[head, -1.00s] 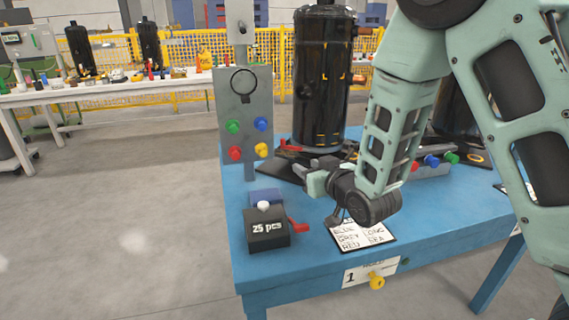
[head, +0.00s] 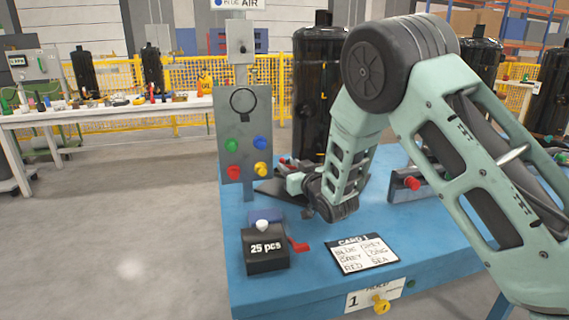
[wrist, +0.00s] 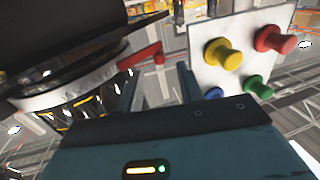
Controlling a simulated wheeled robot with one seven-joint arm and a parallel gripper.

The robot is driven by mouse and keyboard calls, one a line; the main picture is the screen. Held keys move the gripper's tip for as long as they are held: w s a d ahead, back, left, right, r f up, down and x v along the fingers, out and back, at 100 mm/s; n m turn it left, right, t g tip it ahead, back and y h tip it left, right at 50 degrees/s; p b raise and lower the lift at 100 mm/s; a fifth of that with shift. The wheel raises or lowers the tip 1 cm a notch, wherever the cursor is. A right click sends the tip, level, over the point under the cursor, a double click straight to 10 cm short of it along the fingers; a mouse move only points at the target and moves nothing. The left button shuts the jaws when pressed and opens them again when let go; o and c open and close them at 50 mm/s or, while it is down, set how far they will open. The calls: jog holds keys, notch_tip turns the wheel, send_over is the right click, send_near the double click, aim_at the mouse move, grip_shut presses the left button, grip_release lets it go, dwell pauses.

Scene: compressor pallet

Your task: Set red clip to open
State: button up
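In the head view only a small red bit (head: 285,161) shows at the foot of the black tank (head: 322,95), partly hidden by my gripper. My gripper (wrist: 160,82) is open and empty, its two fingers apart. The red clip lies just beyond the fingertips, and I see no contact. In the head view my gripper (head: 288,180) is low over the blue table, right of the button panel.
A grey panel (head: 232,105) with green, blue, red and yellow buttons stands close left of my gripper; its buttons also show in the wrist view (wrist: 222,53). A black "25 pcs" box (head: 265,250) with a red lever (head: 299,246) and a card (head: 362,254) lie on the blue table (head: 310,285).

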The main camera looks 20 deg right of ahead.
aim_at(284, 161)
jog(key=shift+x, duration=2.3)
grip_shut()
jog(key=shift+d, duration=0.1)
jog(key=shift+s+n+g+y+b, duration=0.3)
jog(key=shift+n+y, duration=0.4)
jog(key=shift+y, duration=0.3)
jog(key=shift+s+a+n+g+y, duration=0.1)
jog(key=shift+s+n+g+y, duration=0.2)
jog(key=shift+n+y, duration=0.35)
jog(key=shift+s+a+n+g+y, duration=0.15)
jog(key=shift+n+g+y, duration=0.3)
jog(key=shift+y, duration=0.45)
jog(key=shift+s+n+g+y, duration=0.2)
jog(key=shift+n+g+y, duration=0.25)
jog(key=shift+y, duration=0.3)
